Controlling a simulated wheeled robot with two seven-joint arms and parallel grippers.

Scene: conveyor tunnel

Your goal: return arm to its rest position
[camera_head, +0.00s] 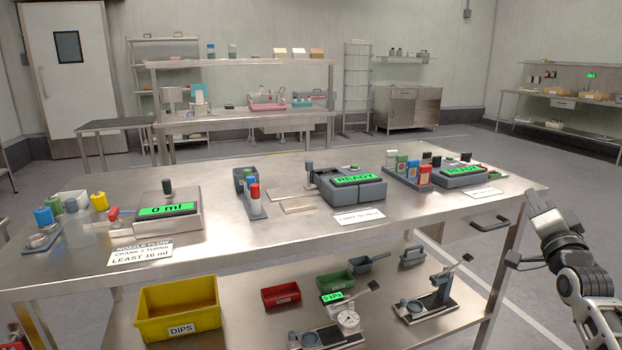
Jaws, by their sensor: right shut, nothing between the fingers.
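My right arm (585,284) comes in at the right edge, beyond the right end of the steel workbench (400,232). My left gripper is out of view.
The bench top holds a device reading 0 ml (167,209), two devices reading READY (355,178) (463,170), and several small coloured bottles. A yellow DIPS bin (180,308), a red bin (281,292) and gauge stands are below. Floor is clear right of the bench.

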